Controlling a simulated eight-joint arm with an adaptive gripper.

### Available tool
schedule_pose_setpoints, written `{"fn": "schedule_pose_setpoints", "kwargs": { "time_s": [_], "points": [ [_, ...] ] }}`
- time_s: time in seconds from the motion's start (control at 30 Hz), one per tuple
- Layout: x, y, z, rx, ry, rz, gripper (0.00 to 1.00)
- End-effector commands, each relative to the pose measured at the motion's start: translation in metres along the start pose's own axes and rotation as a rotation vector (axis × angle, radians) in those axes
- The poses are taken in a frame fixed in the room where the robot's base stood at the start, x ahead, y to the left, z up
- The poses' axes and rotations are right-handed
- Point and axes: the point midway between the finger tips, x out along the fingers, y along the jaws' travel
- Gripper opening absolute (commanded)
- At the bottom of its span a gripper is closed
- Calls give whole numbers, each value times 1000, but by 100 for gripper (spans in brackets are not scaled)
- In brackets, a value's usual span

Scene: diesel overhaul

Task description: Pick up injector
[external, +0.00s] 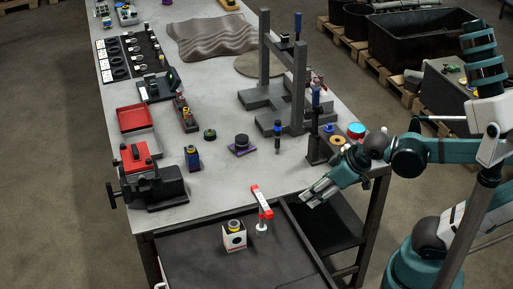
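A slim upright part (277,137) with a dark body and blue band stands on the grey bench (225,120); it looks like an injector, but I cannot be sure. Another slim blue-topped part (316,95) stands upright in a dark block (322,150) to its right. My gripper (307,198) is at the bench's front right edge, pointing left, below and to the right of the first part and apart from it. The fingers are small here, and I cannot tell whether they are open. I see nothing clearly held in them.
A grey press frame (298,85) stands behind the slim parts. A red-topped vise (150,178) is at the left edge. A dark tray table (210,268) in front holds a white box (234,238) and a red-and-white tool (261,202). The bench between vise and press has some free room.

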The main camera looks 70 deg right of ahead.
Motion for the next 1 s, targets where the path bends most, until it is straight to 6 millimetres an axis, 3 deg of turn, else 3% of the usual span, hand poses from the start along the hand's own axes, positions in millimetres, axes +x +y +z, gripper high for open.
{"fn": "schedule_pose_setpoints", "kwargs": {
  "time_s": [0.47, 1.0],
  "points": [
    [2, 32, -56, 163, -56, 70, 33],
    [22, 86, -121, 399, -119, 184, 33]
  ]
}}
